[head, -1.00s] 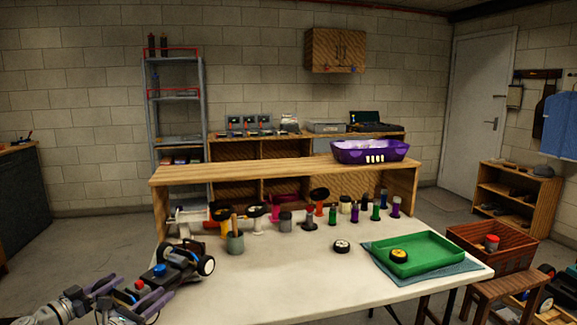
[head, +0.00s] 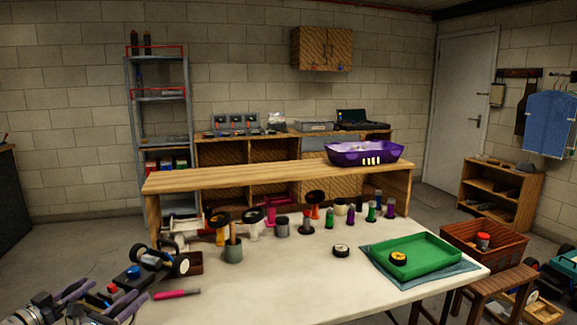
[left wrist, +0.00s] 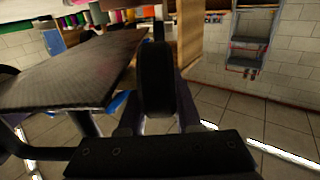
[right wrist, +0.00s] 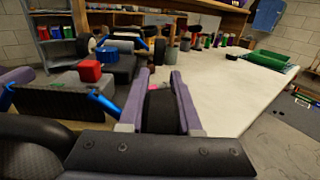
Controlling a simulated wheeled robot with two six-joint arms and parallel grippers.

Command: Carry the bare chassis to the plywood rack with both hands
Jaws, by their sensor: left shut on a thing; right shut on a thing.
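The chassis (head: 138,272), dark with wheels, blue parts and a red part, is at the lower left of the head view, by the white table's left end. My left gripper (head: 77,293) and right gripper (head: 128,308) hold its near end. In the left wrist view, my left fingers are shut around a black tyre (left wrist: 155,75) beside a dark flat plate (left wrist: 75,72). In the right wrist view, my right fingers are shut around another black tyre (right wrist: 162,112); the red part (right wrist: 90,70) shows there. A low wooden shelf (head: 497,192) stands by the door; I cannot tell whether it is the plywood rack.
The white table (head: 290,285) holds a pink-handled tool (head: 177,294), a green tray (head: 412,257), a loose wheel (head: 341,250) and several upright tools. A long wooden bench (head: 280,178) stands behind. A red-brown crate (head: 484,249) sits on a stool at right.

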